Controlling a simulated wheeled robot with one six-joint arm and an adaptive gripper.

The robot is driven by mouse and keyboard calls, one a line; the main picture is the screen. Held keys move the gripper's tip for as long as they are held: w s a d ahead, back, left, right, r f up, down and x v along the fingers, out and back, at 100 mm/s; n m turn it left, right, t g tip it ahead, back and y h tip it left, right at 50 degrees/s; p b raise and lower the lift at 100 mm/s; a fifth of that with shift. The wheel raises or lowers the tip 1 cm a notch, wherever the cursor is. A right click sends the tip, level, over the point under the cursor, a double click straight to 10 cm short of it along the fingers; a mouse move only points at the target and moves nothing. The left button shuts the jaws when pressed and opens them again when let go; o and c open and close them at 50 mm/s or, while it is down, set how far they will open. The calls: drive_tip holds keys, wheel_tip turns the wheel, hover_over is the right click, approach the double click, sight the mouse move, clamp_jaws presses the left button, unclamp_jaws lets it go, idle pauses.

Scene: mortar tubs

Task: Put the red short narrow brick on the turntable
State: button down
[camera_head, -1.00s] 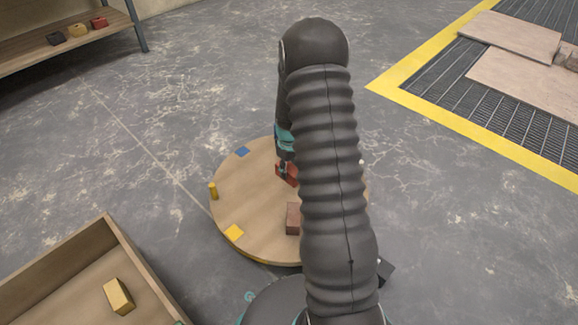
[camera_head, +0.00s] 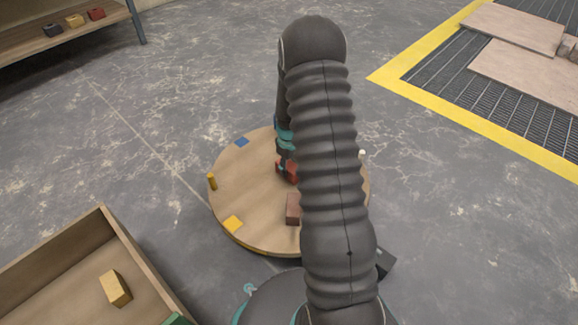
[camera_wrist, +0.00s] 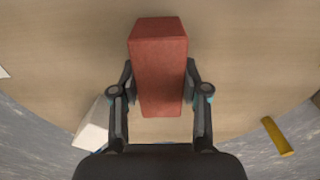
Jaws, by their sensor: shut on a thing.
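My gripper (camera_wrist: 158,84) is shut on a red brick (camera_wrist: 158,50), with one finger on each side of it. In the head view, the red brick (camera_head: 291,170) shows partly behind my arm. It is over the round wooden turntable (camera_head: 255,235). Whether it touches the turntable's top cannot be told. A brown-red brick (camera_head: 293,208) stands on the turntable's near part, partly hidden by my arm. The turntable's right side is hidden too.
A wooden tray (camera_head: 150,262) with a yellowish brick (camera_head: 115,288) is at lower left. A shelf (camera_head: 110,22) with small bricks stands at upper left.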

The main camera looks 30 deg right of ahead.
drive_tip(key=shift+f, duration=0.35)
drive_tip(key=shift+c, duration=2.4)
unclamp_jaws()
wheel_tip(320, 180, up, 12)
